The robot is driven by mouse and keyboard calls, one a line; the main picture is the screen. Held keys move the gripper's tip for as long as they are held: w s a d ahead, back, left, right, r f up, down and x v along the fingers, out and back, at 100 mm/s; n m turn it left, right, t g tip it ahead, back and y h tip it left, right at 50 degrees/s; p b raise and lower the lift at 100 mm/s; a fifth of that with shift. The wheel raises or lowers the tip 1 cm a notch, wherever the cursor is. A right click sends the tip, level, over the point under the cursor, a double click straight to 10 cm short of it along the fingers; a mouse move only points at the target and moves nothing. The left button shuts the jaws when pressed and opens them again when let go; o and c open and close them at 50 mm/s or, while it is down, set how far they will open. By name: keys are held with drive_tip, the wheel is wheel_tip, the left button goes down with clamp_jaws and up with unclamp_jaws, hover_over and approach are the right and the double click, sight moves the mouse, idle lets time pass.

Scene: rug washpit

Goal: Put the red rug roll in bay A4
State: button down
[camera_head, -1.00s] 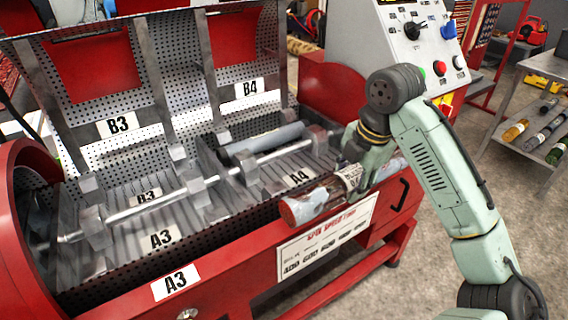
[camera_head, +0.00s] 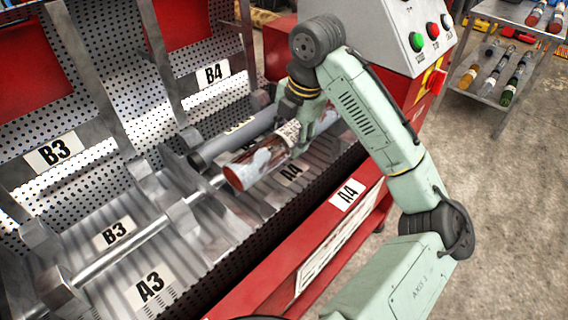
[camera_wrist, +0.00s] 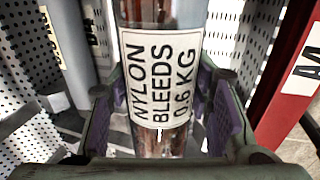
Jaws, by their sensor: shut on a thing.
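The red rug roll (camera_head: 250,168), wrapped in clear film, is in my gripper (camera_head: 303,138) and hangs over bay A4 (camera_head: 291,172), partly covering that bay's floor label. In the wrist view my gripper's purple-padded fingers (camera_wrist: 168,112) stand on both sides of the roll, shut on it. Another A4 sign (camera_head: 348,193) is on the red front rim. The head view does not show clearly whether the roll touches the bay floor.
A grey roll (camera_head: 222,145) lies in bay B4 behind the red roll. A metal divider bar (camera_head: 135,242) runs between the A and B rows. Bays A3 (camera_head: 150,288) and B3 (camera_head: 115,232) look empty. A control box (camera_head: 400,30) stands behind my arm.

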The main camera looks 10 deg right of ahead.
wheel_tip(320, 180, down, 9)
drive_tip(key=shift+s+r, duration=0.1)
drive_tip(key=shift+r, duration=0.1)
drive_tip(key=c, duration=0.8)
unclamp_jaws()
drive_tip(key=v, duration=1.2)
